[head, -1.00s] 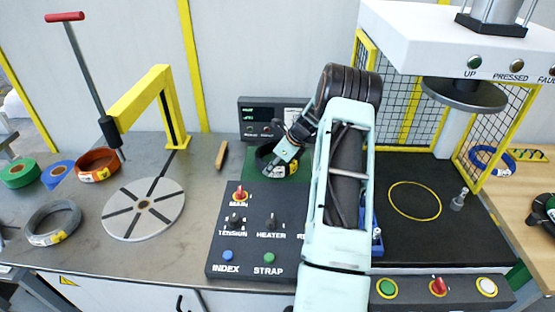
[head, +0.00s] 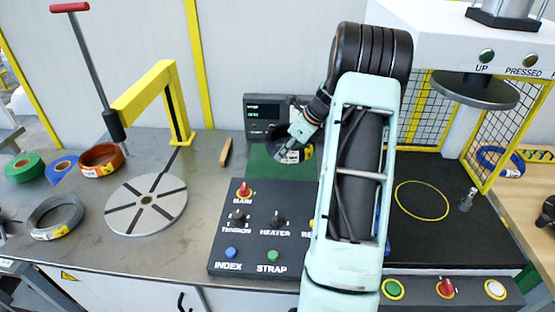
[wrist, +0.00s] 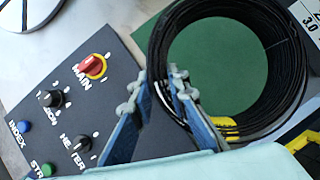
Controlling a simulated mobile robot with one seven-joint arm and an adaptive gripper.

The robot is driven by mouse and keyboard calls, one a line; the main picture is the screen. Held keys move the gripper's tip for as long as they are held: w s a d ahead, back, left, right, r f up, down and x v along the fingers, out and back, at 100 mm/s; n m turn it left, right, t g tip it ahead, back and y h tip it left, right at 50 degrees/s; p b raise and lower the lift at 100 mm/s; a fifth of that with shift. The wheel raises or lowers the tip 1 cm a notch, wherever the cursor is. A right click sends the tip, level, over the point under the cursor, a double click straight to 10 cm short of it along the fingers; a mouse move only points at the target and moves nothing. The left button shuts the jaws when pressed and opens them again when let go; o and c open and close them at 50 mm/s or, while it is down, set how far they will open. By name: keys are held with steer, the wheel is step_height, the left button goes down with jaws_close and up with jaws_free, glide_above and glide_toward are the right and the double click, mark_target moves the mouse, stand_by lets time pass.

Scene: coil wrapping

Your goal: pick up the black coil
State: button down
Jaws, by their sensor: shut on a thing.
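The black coil (wrist: 292,75) is a ring of thin dark strands with a yellow label, large in the wrist view. My gripper (wrist: 157,82) is shut on its near left wall, with one finger inside the ring and one outside. In the head view the black coil (head: 307,153) is over the green mat (head: 262,170), partly hidden by my gripper (head: 290,156). It seems to be a little above the mat, though the gap is hard to judge.
The control panel (head: 258,222) with knobs stands just in front. A display box (head: 262,112) is behind. A slotted disc (head: 145,205), a grey coil (head: 40,222), an orange coil (head: 112,165) and a yellow post (head: 180,110) are at left. The press (head: 470,95) is at right.

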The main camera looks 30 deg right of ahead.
steer(key=s+r+b, duration=0.1)
steer(key=s+r, duration=0.3)
steer(key=s, duration=0.5)
steer(key=shift+r, duration=0.25)
